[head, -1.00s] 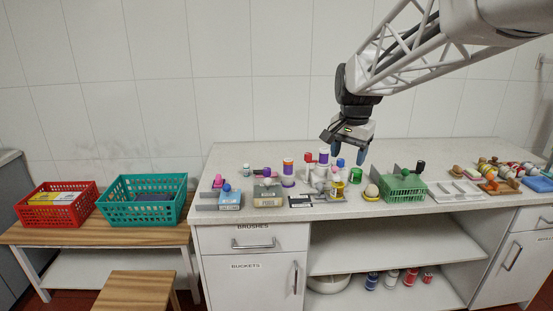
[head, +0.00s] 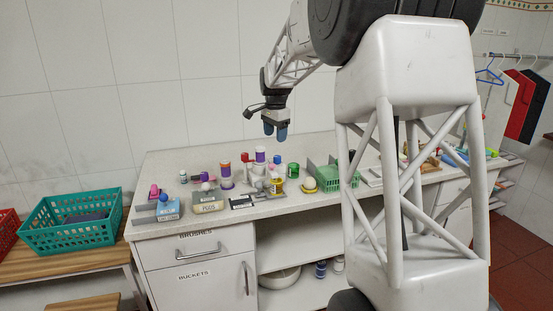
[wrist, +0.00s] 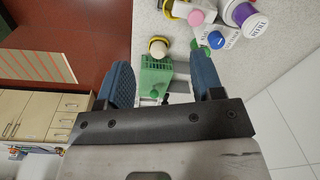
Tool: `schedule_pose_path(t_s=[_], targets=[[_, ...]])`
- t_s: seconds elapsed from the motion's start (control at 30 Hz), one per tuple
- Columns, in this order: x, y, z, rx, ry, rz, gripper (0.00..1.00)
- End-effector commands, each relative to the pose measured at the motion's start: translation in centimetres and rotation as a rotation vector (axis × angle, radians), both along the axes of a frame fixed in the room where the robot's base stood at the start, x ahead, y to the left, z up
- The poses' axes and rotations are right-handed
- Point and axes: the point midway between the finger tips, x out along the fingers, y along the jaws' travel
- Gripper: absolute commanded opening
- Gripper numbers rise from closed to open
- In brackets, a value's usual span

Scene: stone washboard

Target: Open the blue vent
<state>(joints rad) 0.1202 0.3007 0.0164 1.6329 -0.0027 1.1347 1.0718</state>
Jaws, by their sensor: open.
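My gripper (head: 275,132) is open and empty, pointing down well above the counter. In the wrist view its two blue fingers (wrist: 161,55) are spread apart. No part is clearly readable as a vent. A blue round knob (head: 277,159) shows beside a white fixture on the counter, below my gripper. A blue ball (wrist: 216,40) with a small lettered plate shows near the right finger in the wrist view. A pink ball (wrist: 195,17) lies close to it. Whether the blue part is open or shut cannot be told.
A green basket (head: 328,177) and a pale ball on a yellow base (head: 309,184) stand right of the fixture. Labelled boxes, one beige (head: 208,204) and one blue (head: 168,210), stand left. A teal basket (head: 75,235) sits on a lower wooden table.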

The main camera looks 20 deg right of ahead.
Motion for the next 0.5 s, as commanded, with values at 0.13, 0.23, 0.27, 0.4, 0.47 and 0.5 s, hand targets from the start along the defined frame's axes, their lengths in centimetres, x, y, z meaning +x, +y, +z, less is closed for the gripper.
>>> schedule_pose_path(t_s=[0.13, 0.23, 0.27, 0.4, 0.47, 0.5], targets=[[3.4, -1.1, -1.7, 0.005, 0.012, -0.071, 0.61], [5.5, -1.8, -2.7, 0.008, 0.018, -0.121, 0.61], [6.1, -2.0, -3.1, 0.009, 0.02, -0.134, 0.61], [9.0, -3.0, -4.8, 0.013, 0.03, -0.203, 0.61], [10.2, -3.4, -5.6, 0.014, 0.035, -0.232, 0.61], [10.9, -3.7, -6.1, 0.015, 0.038, -0.252, 0.61]])
